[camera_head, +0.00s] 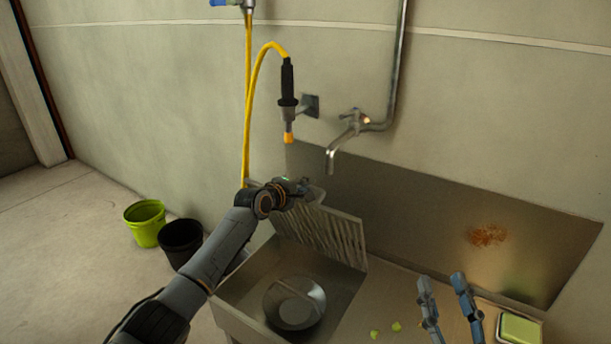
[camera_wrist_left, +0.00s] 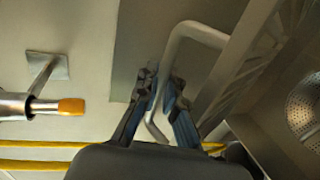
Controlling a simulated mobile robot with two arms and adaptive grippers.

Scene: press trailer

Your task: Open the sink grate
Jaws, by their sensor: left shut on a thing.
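The slatted metal sink grate (camera_head: 322,236) stands raised, nearly upright and slightly tilted, along the back left of the sink (camera_head: 233,322). My left gripper (camera_head: 306,188) is at its upper edge. In the left wrist view, my left gripper (camera_wrist_left: 165,95) is shut on the grate's bent rod handle (camera_wrist_left: 203,32), and the grate's slats (camera_wrist_left: 250,62) lie to the right. The basin below is uncovered and holds a round metal piece (camera_head: 293,304). My right gripper (camera_head: 447,288) is open and empty above the counter at lower right.
A tap (camera_head: 332,158) and a yellow hose sprayer (camera_head: 288,100) hang on the wall behind. A green sponge (camera_head: 520,328) lies in a dish at right, with small green bits (camera_head: 396,326) on the counter. Green (camera_head: 145,224) and black (camera_head: 181,242) buckets stand on the floor.

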